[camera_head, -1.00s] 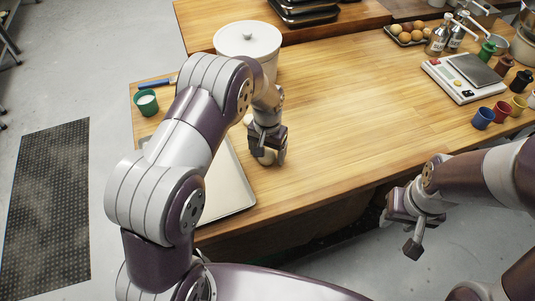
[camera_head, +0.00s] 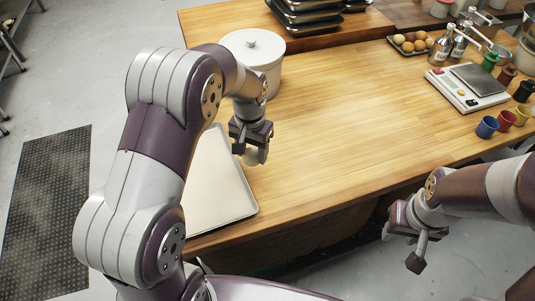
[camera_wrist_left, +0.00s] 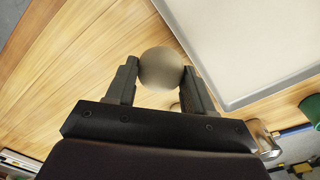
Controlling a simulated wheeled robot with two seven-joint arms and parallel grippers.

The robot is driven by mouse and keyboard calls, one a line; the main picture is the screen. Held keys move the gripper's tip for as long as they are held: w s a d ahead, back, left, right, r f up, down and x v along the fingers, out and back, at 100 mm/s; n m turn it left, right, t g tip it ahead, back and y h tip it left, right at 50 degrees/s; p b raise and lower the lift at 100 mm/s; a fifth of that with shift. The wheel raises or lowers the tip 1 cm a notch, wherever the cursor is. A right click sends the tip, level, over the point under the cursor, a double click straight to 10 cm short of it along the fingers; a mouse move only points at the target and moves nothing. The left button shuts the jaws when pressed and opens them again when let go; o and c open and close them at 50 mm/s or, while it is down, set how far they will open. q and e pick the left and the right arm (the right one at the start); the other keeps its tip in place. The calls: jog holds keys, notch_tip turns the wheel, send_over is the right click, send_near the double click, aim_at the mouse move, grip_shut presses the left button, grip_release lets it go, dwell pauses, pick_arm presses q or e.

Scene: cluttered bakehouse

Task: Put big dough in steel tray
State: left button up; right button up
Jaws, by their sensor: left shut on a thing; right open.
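The big dough (camera_wrist_left: 161,68) is a pale round ball held between the fingers of my left gripper (camera_wrist_left: 160,84) in the left wrist view. In the head view my left gripper (camera_head: 251,148) is over the table beside the right edge of the steel tray, and a little of the dough shows under the fingers. The steel tray (camera_head: 226,187) is a flat light sheet at the table's front left, partly covered by my left arm. It also shows in the left wrist view (camera_wrist_left: 250,45). My right gripper (camera_head: 412,244) is open and empty, off the table's front edge.
A white lidded bucket (camera_head: 256,52) stands behind my left gripper. A scale (camera_head: 467,88), small coloured cups (camera_head: 487,126), bottles and a tray of rolls (camera_head: 408,42) stand at the right and back right. Stacked dark trays (camera_head: 305,14) are at the back. The middle of the table is clear.

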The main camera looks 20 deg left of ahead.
pick_arm(q)
jog(key=s+a+r, duration=0.3)
jog(key=s+a, duration=0.1)
jog(key=p, duration=0.9)
send_over(195, 178)
jog(key=shift+n, duration=0.3)
notch_tip(195, 178, down, 5)
jog(key=shift+f, duration=0.2)
notch_tip(195, 178, down, 4)
jog(key=shift+s+r+p, duration=0.1)
jog(key=shift+r+p, duration=0.05)
jog(key=shift+p, duration=0.2)
jog(key=shift+f, duration=0.3)
jog(key=shift+f, duration=0.1)
jog(key=o, duration=0.8)
